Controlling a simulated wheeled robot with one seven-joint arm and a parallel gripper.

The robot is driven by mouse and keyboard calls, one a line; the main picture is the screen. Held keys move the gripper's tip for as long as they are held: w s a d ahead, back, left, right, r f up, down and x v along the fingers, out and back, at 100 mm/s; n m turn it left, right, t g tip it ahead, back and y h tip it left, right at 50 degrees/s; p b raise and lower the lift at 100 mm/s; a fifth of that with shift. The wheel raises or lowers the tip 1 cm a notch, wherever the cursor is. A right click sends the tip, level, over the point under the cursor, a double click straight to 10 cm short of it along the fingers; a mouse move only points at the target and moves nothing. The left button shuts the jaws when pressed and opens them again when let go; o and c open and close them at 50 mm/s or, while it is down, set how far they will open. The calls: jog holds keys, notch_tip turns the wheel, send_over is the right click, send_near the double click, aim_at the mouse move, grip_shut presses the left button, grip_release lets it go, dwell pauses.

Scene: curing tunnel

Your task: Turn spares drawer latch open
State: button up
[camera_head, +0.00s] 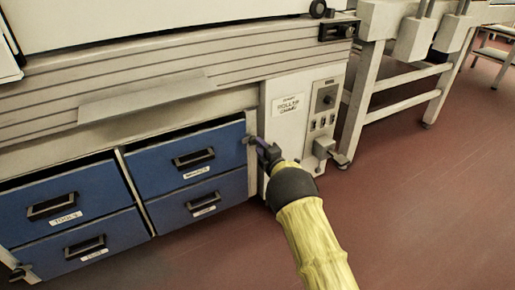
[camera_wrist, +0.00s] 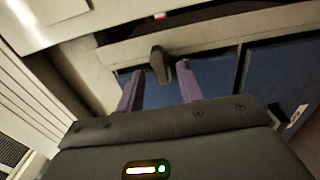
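The blue drawer at the upper right of the drawer block (camera_head: 160,165) has a black pull and a white label too blurred to read surely. A small dark latch (camera_head: 248,140) sits on the pale frame at this drawer's right edge. My gripper (camera_head: 262,146) is at that latch and partly covers it. In the wrist view the dark latch knob (camera_wrist: 157,62) shows between the two purple fingertips of my gripper (camera_wrist: 157,78). The fingers are apart, with gaps visible on both sides of the knob. I cannot tell the latch's exact angle.
Another blue drawer (camera_head: 75,185) is labelled TOOLS, with more drawers below. Another latch (camera_head: 20,271) is at the lower left. A control panel (camera_head: 326,105) and a grey protruding bracket (camera_head: 326,150) stand right of my gripper. The red floor (camera_head: 420,210) at right is clear.

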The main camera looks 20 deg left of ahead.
aim_at(252, 141)
jog(key=shift+b+x, duration=0.4)
jog(key=shift+x, duration=0.95)
grip_shut()
jog(key=shift+m+p, duration=0.4)
jog(key=shift+p, duration=0.1)
jog(key=m+p, duration=0.7)
jog(key=m, duration=1)
